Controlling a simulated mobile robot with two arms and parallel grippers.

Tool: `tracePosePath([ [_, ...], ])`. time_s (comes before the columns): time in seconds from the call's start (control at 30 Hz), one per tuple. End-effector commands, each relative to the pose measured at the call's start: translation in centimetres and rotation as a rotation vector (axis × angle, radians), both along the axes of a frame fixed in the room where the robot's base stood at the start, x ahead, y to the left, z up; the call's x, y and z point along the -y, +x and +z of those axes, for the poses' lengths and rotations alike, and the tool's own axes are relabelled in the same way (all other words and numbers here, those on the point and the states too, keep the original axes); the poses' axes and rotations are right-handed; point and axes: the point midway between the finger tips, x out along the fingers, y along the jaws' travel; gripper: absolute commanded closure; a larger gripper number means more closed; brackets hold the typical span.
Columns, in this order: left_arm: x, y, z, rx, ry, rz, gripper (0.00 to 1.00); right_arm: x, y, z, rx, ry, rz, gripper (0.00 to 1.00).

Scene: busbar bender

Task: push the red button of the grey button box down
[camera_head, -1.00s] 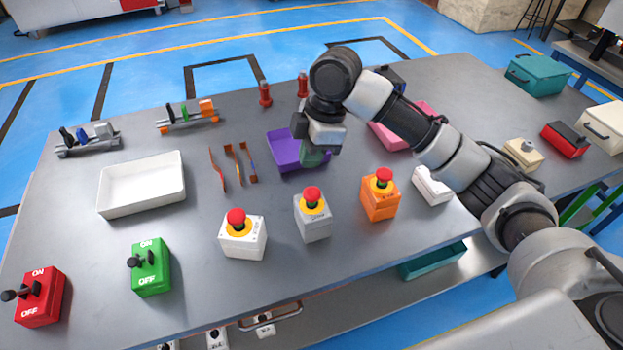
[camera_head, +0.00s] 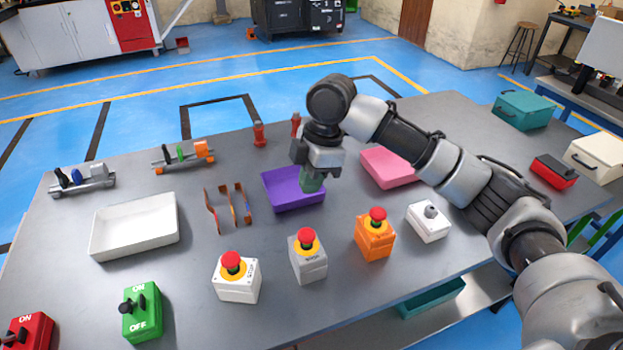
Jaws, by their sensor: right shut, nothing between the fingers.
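The grey button box (camera_head: 308,266) stands upright on the table, in the middle of a row of three button boxes. Its red button (camera_head: 306,236) sits on a yellow ring on top and looks raised. My right gripper (camera_head: 312,183) is shut and empty, pointing down with greenish fingertips. In the picture it is above and behind the grey box, in front of the purple tray's right part, and apart from the button. Its exact height is hard to tell. My left gripper is not in view.
A white button box (camera_head: 237,280) stands left of the grey one, an orange button box (camera_head: 375,239) right. Behind are a purple tray (camera_head: 283,200), a pink tray (camera_head: 385,170) and a white tray (camera_head: 134,228). Green (camera_head: 141,312) and red (camera_head: 28,332) switch boxes stand front left.

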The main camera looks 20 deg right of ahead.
Motion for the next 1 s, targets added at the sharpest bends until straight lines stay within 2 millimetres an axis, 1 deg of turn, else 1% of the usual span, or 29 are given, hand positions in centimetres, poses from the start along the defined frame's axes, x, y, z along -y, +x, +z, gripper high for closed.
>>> tracePosePath([
  [0.03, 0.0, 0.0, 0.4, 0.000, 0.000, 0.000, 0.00, -0.3, -0.1, -1.0, -0.006, 0.000, 0.000, 1.00],
  [0.1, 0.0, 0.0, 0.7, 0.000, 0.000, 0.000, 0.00, -0.7, -0.2, -2.5, -0.005, 0.000, 0.000, 1.00],
  [0.3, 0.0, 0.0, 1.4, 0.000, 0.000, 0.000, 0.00, -1.7, -0.4, -6.6, -0.004, -0.001, 0.001, 1.00],
  [0.4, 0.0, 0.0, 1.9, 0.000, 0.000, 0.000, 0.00, -1.4, -0.6, -8.1, -0.004, -0.001, -0.001, 1.00],
  [0.5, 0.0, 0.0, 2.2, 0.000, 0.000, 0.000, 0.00, -1.3, -0.7, -9.3, -0.002, -0.001, 0.001, 1.00],
  [0.6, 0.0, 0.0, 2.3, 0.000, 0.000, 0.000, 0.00, -1.3, -0.7, -10.1, -0.002, -0.001, 0.001, 1.00],
  [0.7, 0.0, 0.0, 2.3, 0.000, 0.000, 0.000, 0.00, -1.2, -0.7, -10.4, 0.000, 0.000, 0.000, 1.00],
  [1.0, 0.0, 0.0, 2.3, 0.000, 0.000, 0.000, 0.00, -1.2, -0.7, -10.5, 0.000, 0.000, 0.000, 1.00],
])
